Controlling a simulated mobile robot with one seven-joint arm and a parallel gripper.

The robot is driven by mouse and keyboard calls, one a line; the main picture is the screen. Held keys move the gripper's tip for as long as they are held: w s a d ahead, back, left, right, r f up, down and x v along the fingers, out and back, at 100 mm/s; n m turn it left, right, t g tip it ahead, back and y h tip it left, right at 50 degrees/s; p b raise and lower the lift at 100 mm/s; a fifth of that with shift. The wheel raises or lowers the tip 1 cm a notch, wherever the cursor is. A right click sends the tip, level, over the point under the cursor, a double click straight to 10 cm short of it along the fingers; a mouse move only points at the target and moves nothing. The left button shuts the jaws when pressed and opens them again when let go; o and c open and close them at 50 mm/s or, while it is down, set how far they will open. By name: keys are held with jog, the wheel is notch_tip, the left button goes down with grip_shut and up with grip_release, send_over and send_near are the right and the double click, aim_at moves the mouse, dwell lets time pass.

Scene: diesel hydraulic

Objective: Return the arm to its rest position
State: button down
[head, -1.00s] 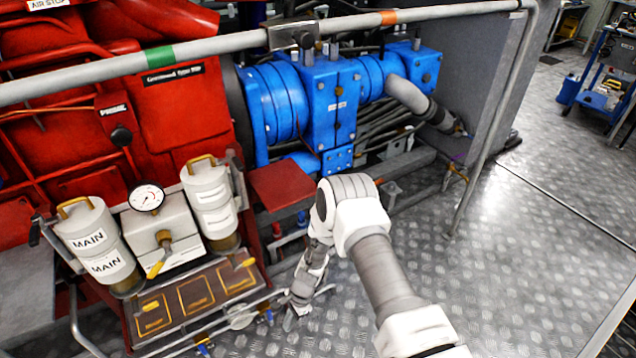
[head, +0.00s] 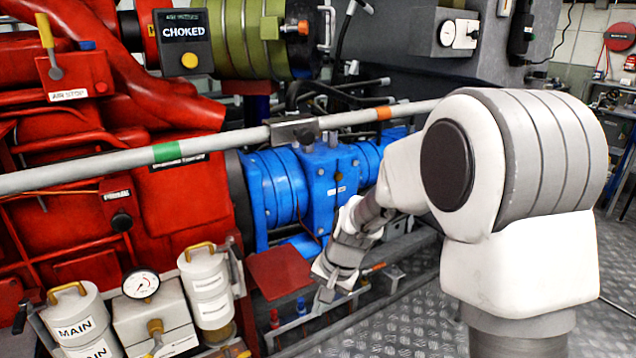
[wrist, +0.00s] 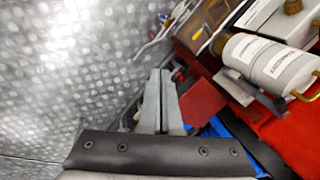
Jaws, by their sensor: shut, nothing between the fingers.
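My gripper (head: 322,304) hangs below my bent white-and-grey arm in the head view, pointing down beside the red machine's lower front. In the wrist view its two grey fingers (wrist: 160,78) lie side by side, shut, with nothing seen between them. The gripper is apart from the white MAIN filter canisters (head: 80,318) on the left. My large white elbow covers the right part of the head view and hides some of the floor and the grey housing behind it.
A grey rail (head: 230,142) with green and orange bands crosses in front of the red engine (head: 190,200) and blue hydraulic unit (head: 310,185). A red plate (head: 280,272) is close to my gripper. Patterned metal floor (wrist: 70,70) is open to the side.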

jog(key=s+d+r+n+t+h, duration=0.1)
jog(key=s+d+r, duration=0.35)
jog(key=r, duration=0.25)
jog(key=s+d+r+n+t, duration=0.1)
jog(key=s+d+r+n, duration=0.15)
jog(key=s+r, duration=0.35)
jog(key=s+d+r+n+t+h, duration=0.1)
jog(key=s+d+r, duration=0.15)
jog(key=s, duration=0.35)
jog(key=s+d+r+t+h, duration=0.1)
jog(key=s+d+r, duration=0.1)
jog(key=s+d, duration=0.3)
notch_tip(320, 180, up, 21)
jog(key=p, duration=2)
jog(key=shift+s+a, duration=0.45)
jog(key=shift+f, duration=0.15)
